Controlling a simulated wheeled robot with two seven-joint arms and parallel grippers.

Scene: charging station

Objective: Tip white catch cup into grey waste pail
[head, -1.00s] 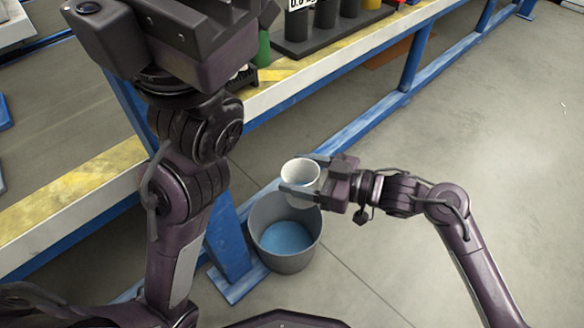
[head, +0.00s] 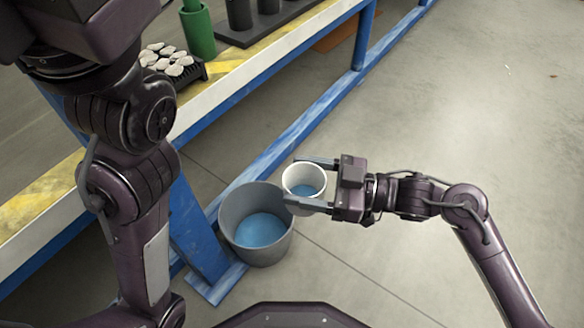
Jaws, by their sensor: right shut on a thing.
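The white catch cup (head: 290,178) is held upright between the fingers of my right gripper (head: 312,183), with blue liquid visible inside it. The right gripper is shut on the cup and comes in from the right. The grey waste pail (head: 228,205) stands on the floor just left of and below the cup, with blue liquid in its bottom. The cup overlaps the pail's upper right rim in the picture; whether it is directly over the opening I cannot tell. My left arm rises at the left, and its gripper is not in view.
A workbench (head: 270,70) with a yellow-striped edge and blue frame runs diagonally behind the pail. Its blue leg (head: 195,230) stands close to the pail's left. A green cylinder (head: 198,30) and a tray of pale stones (head: 172,62) sit on the bench. The floor to the right is clear.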

